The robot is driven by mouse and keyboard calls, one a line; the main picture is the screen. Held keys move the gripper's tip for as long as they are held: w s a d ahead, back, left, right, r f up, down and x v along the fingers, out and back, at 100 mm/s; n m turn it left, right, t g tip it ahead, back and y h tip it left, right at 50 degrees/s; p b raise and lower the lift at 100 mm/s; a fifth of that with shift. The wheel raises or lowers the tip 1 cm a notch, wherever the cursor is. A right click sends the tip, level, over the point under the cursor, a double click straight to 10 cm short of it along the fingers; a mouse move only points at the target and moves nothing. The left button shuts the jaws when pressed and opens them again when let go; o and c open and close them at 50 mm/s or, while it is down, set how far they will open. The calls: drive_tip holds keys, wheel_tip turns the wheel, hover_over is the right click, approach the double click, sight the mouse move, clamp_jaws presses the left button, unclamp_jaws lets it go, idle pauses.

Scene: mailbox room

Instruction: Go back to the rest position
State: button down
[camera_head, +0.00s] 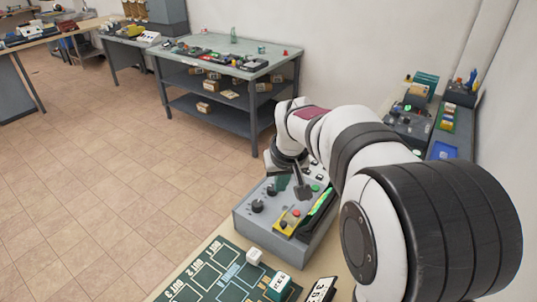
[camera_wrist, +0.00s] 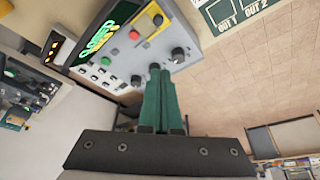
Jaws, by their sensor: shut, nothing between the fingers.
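My gripper (camera_head: 283,182) hangs over the grey control box (camera_head: 245,226) at the end of my white and black arm. In the wrist view its two green fingers (camera_wrist: 156,70) are pressed together with nothing between them. The control box (camera_wrist: 197,42) fills the upper middle there, with black knobs, a red button, a green button, a yellow plate and a lit green display. The fingertips appear close to the box's edge; I cannot tell whether they touch it. My arm hides part of the box in the head view.
A dark green mat (camera_head: 213,272) marked with OUT labels lies in front of the box. A grey shelf table (camera_head: 222,68) stands behind. More equipment (camera_head: 410,118) is at right. The tiled floor at left is mostly clear.

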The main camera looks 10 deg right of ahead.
drive_tip(key=s+a+f+m+g+y, duration=0.1)
drive_tip(key=s+a+m+g, duration=0.15)
drive_tip(key=s, duration=1.35)
drive_tip(key=s+a+f+m+g+y, duration=0.1)
drive_tip(key=s+a+m+g, duration=0.15)
drive_tip(key=s, duration=1.25)
drive_tip(key=w+d+r+m, duration=0.1)
drive_tip(key=w+r+m, duration=0.15)
drive_tip(key=w, duration=0.45)
drive_tip(key=w+d+r+m, duration=0.2)
drive_tip(key=w+m, duration=0.2)
drive_tip(key=w, duration=0.3)
drive_tip(key=w+d+f+m+t+y, duration=0.1)
drive_tip(key=w+d+f+m, duration=0.2)
drive_tip(key=w, duration=0.5)
drive_tip(key=w+d+f+m, duration=0.1)
drive_tip(key=w+d+m, duration=0.35)
drive_tip(key=w, duration=0.35)
drive_tip(key=shift+n, duration=0.5)
drive_tip(key=x, duration=0.9)
drive_tip(key=shift+d+f, duration=0.1)
drive_tip(key=shift+d, duration=0.15)
drive_tip(key=shift+s+a+f, duration=0.1)
drive_tip(key=shift+s+a, duration=0.2)
drive_tip(key=shift+a, duration=0.2)
drive_tip(key=shift+s+a+f, duration=0.1)
drive_tip(key=shift+s+a, duration=0.15)
drive_tip(key=shift+a, duration=0.3)
